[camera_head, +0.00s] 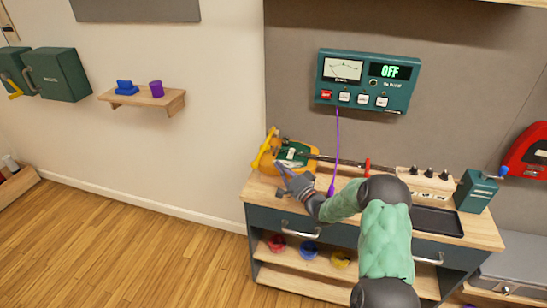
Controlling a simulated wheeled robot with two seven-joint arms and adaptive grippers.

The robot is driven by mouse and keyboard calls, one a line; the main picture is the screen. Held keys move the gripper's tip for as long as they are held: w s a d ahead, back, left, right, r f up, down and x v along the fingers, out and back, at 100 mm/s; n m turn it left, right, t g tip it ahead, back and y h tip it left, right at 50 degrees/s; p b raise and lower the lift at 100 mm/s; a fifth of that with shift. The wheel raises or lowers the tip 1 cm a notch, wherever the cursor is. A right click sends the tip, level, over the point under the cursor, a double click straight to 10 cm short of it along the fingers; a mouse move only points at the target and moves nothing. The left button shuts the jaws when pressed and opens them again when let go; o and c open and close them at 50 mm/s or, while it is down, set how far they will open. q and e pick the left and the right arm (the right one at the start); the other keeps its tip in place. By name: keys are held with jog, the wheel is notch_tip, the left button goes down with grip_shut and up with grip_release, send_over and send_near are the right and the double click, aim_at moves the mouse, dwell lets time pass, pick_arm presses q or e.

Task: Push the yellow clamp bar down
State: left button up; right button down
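A yellow clamp bar (267,147) stands tilted up at the left end of the workbench, beside the orange and green guitar body (298,155). My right gripper (281,177) is at the bench's left end, just in front of and below the guitar body, with its fingers pointing up and left. It appears a little right of and below the yellow bar; I cannot tell whether it touches anything. The fingers are small and dark, so their opening is unclear. My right arm hides part of the bench middle. My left gripper is out of view.
A black tray (436,221), knobbed block (424,178) and green box (476,191) occupy the bench's right. Open floor (130,250) lies left.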

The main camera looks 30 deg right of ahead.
jog(key=s+f, duration=0.1)
jog(key=s+d, duration=0.1)
jog(key=shift+s+f, duration=0.3)
jog(key=shift+f, duration=0.05)
dwell(0.4)
